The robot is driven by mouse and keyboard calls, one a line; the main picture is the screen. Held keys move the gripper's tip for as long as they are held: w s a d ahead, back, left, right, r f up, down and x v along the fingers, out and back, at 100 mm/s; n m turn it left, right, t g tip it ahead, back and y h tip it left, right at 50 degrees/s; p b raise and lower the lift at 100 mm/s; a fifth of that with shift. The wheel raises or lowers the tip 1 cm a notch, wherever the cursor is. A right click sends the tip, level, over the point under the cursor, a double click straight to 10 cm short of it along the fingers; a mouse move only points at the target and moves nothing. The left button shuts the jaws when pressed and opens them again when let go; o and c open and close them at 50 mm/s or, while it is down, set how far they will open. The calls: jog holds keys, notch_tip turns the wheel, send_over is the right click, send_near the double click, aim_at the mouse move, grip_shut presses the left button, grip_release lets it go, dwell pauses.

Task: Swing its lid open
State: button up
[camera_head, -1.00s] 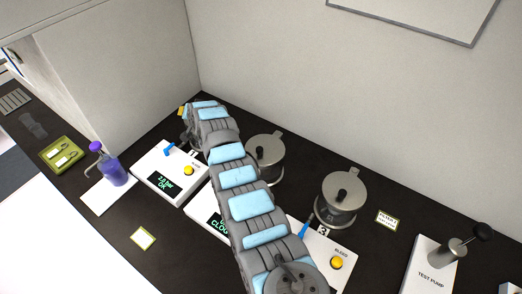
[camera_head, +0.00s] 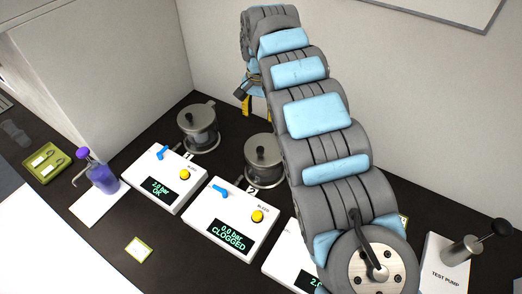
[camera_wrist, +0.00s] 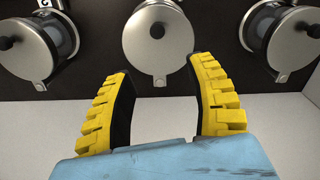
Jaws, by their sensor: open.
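Several grey metal pots with black-knobbed lids stand along the wall. In the head view, the middle pot (camera_head: 265,172) is by the panel reading "0.0 bar CLOGGED" (camera_head: 230,220), and its lid is shut. The left pot (camera_head: 199,128) is by the panel reading "2.0 bar OK" (camera_head: 165,182); the third is hidden behind my arm. My gripper (camera_head: 250,103) is behind and above the middle pot. In the wrist view, my gripper (camera_wrist: 160,68) is open and empty, its yellow fingers either side of the middle lid's tab (camera_wrist: 160,80). Contact cannot be told.
The wall is close behind the pots. The panels carry blue levers and yellow bleed buttons (camera_head: 258,215). A purple bottle (camera_head: 102,177) and green tray (camera_head: 47,162) are at left; a test pump (camera_head: 460,250) is at right.

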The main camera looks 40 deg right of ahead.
aim_at(260, 148)
notch_tip(260, 148, down, 17)
jog(key=shift+s+f+p, duration=0.15)
jog(key=shift+f+p, duration=0.05)
jog(key=shift+p, duration=0.6)
dwell(0.3)
grip_shut()
